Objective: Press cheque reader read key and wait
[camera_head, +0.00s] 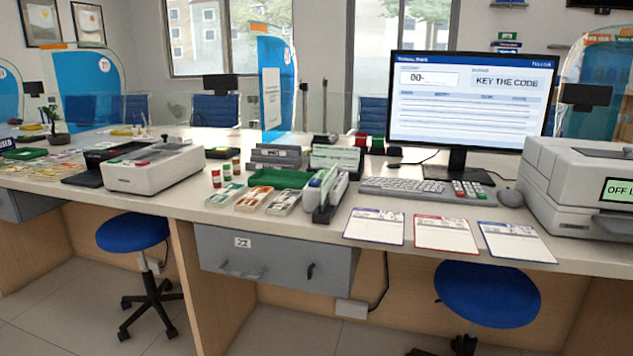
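A small upright white and dark grey device with a narrow slot (326,194) stands near the front edge of the counter, left of the keyboard. It looks like a cheque reader, but its read key is too small to make out. A pale green cheque-like slip (335,158) stands in a dark holder just behind it. The monitor (468,98) shows "KEY THE CODE" and a field reading "00-". Neither of my grippers is in view.
A keyboard (410,187), a small keypad (468,190) and a mouse (510,197) lie before the monitor. Three printed forms (446,234) lie at the front edge. A printer (580,185) stands right. A green tray (280,178) and a grey-white machine (155,167) stand left. Blue stools (487,293) are below.

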